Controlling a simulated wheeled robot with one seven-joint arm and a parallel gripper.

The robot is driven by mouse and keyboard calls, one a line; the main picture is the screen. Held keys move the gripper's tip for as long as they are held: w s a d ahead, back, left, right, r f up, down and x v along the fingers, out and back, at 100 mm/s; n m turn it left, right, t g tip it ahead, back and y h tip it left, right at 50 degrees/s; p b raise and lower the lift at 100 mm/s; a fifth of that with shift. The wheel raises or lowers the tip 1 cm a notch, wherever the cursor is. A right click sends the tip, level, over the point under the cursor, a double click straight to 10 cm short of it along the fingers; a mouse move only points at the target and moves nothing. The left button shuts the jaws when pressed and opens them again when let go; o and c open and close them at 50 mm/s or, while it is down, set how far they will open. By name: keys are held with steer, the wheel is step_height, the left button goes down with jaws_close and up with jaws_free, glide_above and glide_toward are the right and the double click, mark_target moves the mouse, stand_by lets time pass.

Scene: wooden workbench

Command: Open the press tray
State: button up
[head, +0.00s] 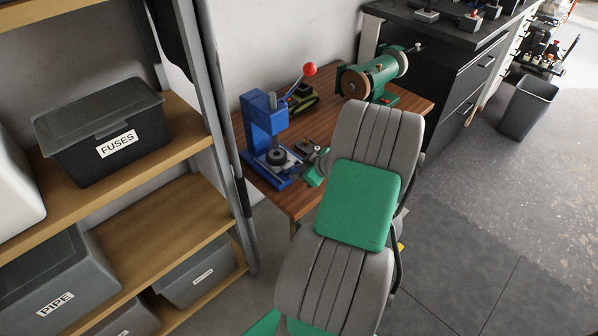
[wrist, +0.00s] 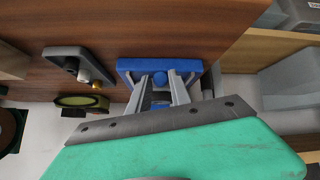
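The blue press (head: 265,125) stands on the left part of the wooden workbench, with a lever ending in a red ball (head: 309,69). A dark round part (head: 277,157) sits on its base. The fingers look apart, with gaps beside that piece. In the head view my green gripper is beside the base, partly hidden by my arm. I cannot make out a separate tray or how far it is open.
A green bench grinder (head: 378,75) stands at the back right of the workbench (head: 325,125). A dark bracket with a brass-coloured part (wrist: 75,65) lies near the press. A shelf (head: 190,130) with a fuses box (head: 75,150) stands left. Open floor lies right.

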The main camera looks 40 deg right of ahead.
jaws_close()
stand_by(1.0)
